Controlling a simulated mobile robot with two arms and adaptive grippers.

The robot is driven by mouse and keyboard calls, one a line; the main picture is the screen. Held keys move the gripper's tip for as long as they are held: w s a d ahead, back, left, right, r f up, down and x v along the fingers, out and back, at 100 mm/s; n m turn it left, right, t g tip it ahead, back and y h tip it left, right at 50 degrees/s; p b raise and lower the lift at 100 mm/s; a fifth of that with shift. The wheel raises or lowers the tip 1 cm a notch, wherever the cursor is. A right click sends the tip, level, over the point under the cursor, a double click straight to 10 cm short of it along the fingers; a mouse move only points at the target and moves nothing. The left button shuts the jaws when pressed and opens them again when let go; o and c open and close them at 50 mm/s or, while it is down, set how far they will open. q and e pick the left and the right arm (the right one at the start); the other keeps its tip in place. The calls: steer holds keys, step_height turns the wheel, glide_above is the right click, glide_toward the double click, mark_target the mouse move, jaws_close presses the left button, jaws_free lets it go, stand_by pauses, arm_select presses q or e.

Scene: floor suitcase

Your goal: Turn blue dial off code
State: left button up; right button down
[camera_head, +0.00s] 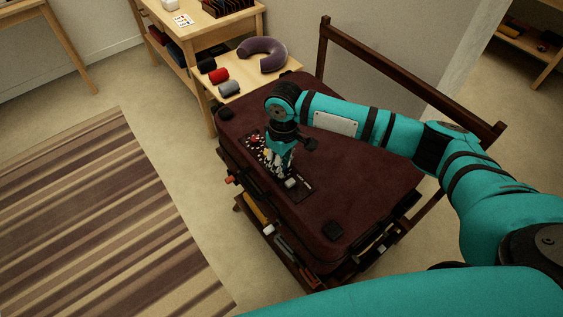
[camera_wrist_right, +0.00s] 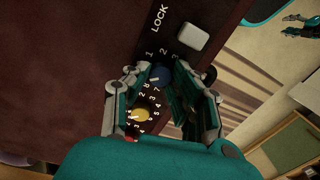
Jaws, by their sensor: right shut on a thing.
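The blue dial (camera_wrist_right: 158,75) sits on the dark lock panel of the suitcase, with printed numbers around it, in the right wrist view. My right gripper (camera_wrist_right: 157,84) has its fingers on either side of the blue dial and is shut on it. In the head view my right gripper (camera_head: 284,172) points down onto the lock panel (camera_head: 302,190) and hides the blue dial. The maroon suitcase (camera_head: 350,180) lies flat. What looks like my left gripper (camera_wrist_right: 300,27) is small at the upper right of the wrist view; its jaws are unclear.
A yellow dial (camera_wrist_right: 142,115) is beside the blue one. A pale button (camera_wrist_right: 193,38) is near the LOCK label. A red dial (camera_head: 255,140) shows on the panel. A wooden rail (camera_head: 400,75) runs behind the suitcase, and a shelf table holds a neck pillow (camera_head: 262,55).

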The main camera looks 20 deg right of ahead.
steer(key=shift+r+m+p, duration=0.2)
steer(key=shift+m+p, duration=0.1)
steer(key=shift+p, duration=0.4)
steer(key=m+p, duration=0.9)
steer(key=p, duration=0.5)
steer(key=shift+a+r+m, duration=0.1)
steer(key=shift+m, duration=0.3)
steer(key=shift+f+m+p, duration=0.2)
steer(key=shift+m+p, duration=1.55)
steer(key=shift+m, duration=0.15)
steer(key=c, duration=1.1)
jaws_free()
steer(key=shift+f, duration=0.1)
